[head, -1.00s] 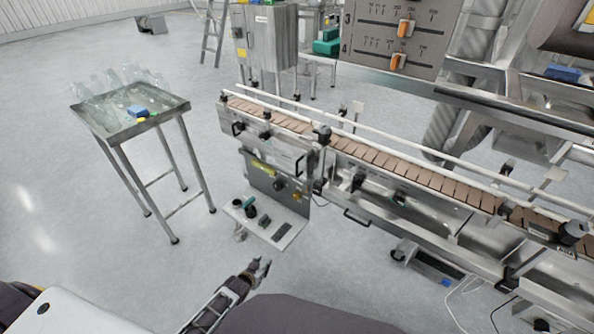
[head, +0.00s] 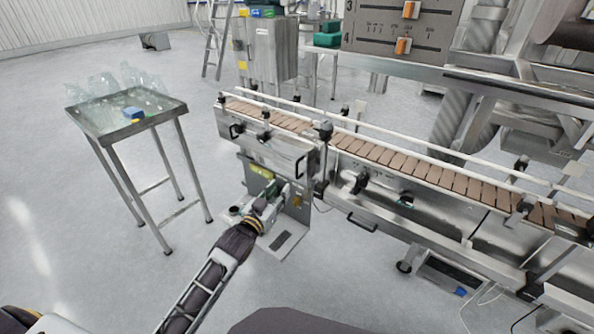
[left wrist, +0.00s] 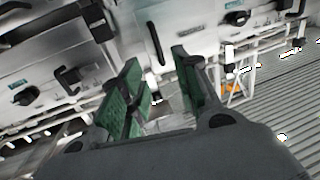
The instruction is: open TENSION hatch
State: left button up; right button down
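My left gripper (head: 270,198) is in front of the conveyor's left end in the head view, near the grey control box below the belt. In the left wrist view its two green-padded fingers (left wrist: 155,66) are apart with nothing between them. Beyond them are steel panels: one with a dark handle (left wrist: 155,40) and a black knob (left wrist: 237,18), another with a black knob (left wrist: 28,95) and a handle (left wrist: 68,78). In the head view, hatch handles (head: 300,166) show on the conveyor side. No TENSION label is readable, so I cannot tell which panel is that hatch. My right gripper is out of view.
The conveyor (head: 400,165) runs from the centre to the right edge. A steel table (head: 165,112) with clear bottles and a blue block (head: 133,112) stands at left. A low plate (head: 285,240) juts out under the gripper. The floor between table and conveyor is clear.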

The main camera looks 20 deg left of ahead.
aim_at(297, 164)
pick_arm(q)
jog(key=shift+d+r, duration=0.1)
jog(key=shift+r, duration=0.75)
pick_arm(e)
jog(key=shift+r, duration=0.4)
